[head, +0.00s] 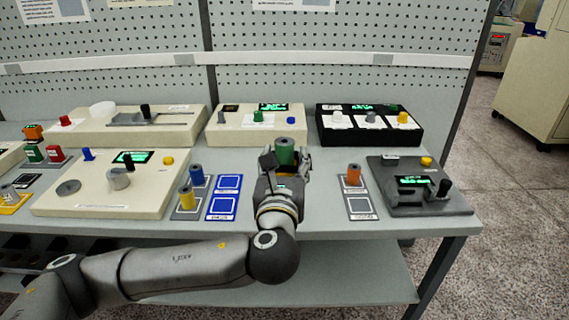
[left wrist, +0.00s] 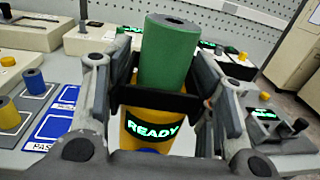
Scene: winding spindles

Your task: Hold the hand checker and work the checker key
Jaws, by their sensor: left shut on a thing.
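My left gripper (head: 284,162) is over the front middle of the table, shut on the hand checker. In the left wrist view the hand checker (left wrist: 186,132) is a yellow body with a dark collar and a lit display reading READY. A green spindle (left wrist: 168,52) stands upright in its top and also shows in the head view (head: 285,150). The blue checker key (left wrist: 149,152) peeks out below the display, mostly hidden by my gripper. The checker's lower part is hidden. My right gripper is in neither view.
Left of my gripper, blue and yellow spindles stand near a blue marked mat (head: 223,207). Behind stand a cream box (head: 235,137) and a black-framed box (head: 345,137).

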